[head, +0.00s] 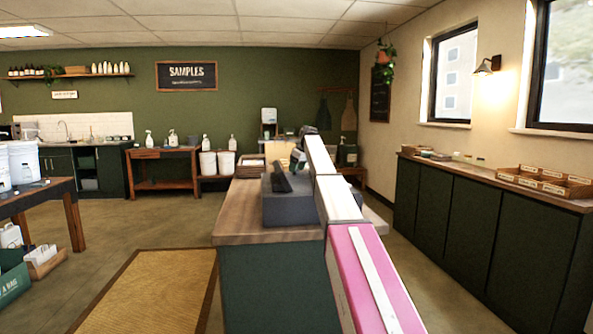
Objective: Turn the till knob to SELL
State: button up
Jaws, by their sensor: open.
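The till, a dark grey box with a raised slanted part (288,206), stands on the wooden-topped counter (240,224). My white and pink arm crosses in front of its right side. I cannot make out the till knob or any SELL marking; that side is turned away or hidden by my arm. My gripper (298,156) shows small and dark at the far end of the arm, above and beyond the till. It is open, appears empty, and seems apart from the till. Its fingertips are hard to make out.
A straw-coloured mat (150,290) lies on the floor left of the counter. A dark cabinet run (490,235) with a wooden crate (545,182) lines the right wall. A table with white buckets (24,162) stands at left. Floor between them is clear.

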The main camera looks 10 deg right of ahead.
jog(key=shift+w+a+f, duration=0.1)
jog(key=shift+f, duration=0.3)
jog(key=c, duration=0.9)
jog(key=shift+o, duration=0.2)
